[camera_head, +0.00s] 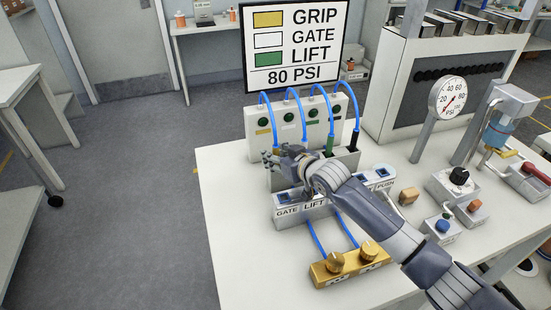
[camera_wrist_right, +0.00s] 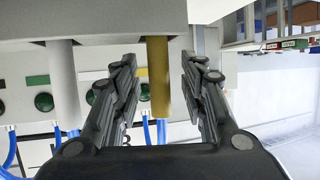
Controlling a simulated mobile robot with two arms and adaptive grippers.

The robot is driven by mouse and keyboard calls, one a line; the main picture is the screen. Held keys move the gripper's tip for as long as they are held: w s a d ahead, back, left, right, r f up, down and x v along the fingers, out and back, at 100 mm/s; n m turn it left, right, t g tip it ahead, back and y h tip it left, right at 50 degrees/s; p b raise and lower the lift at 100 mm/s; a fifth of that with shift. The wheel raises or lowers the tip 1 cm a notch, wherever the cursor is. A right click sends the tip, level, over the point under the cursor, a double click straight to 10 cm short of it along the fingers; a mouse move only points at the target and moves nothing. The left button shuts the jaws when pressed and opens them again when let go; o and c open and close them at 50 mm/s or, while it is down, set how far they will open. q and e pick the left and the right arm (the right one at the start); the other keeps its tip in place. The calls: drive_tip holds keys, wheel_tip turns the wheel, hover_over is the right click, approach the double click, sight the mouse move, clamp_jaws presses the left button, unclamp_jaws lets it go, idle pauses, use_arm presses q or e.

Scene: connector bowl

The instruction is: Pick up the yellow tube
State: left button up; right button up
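The yellow tube (camera_wrist_right: 159,82) shows in the right wrist view, with one end at a pale block (camera_wrist_right: 110,24). My right gripper (camera_wrist_right: 159,66) is open, with one finger on each side of the tube and a visible gap to each. In the head view my right gripper (camera_head: 274,160) is over the left end of the pale tube rack (camera_head: 346,158) and hides the yellow tube. A white tube (camera_wrist_right: 62,85) is beside the yellow one in the wrist view. My left gripper is out of view.
A panel with green buttons (camera_head: 295,130) and arching blue hoses stands behind the rack. A GATE/LIFT/PUSH block (camera_head: 292,217) and a gold block with knobs (camera_head: 347,268) are in front. A gauge (camera_head: 447,97) stands right. The table's left front (camera_head: 250,280) is clear.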

drive_tip(key=shift+w+a, duration=0.1)
drive_tip(key=shift+w, duration=0.05)
drive_tip(key=shift+c, duration=0.4)
clamp_jaws()
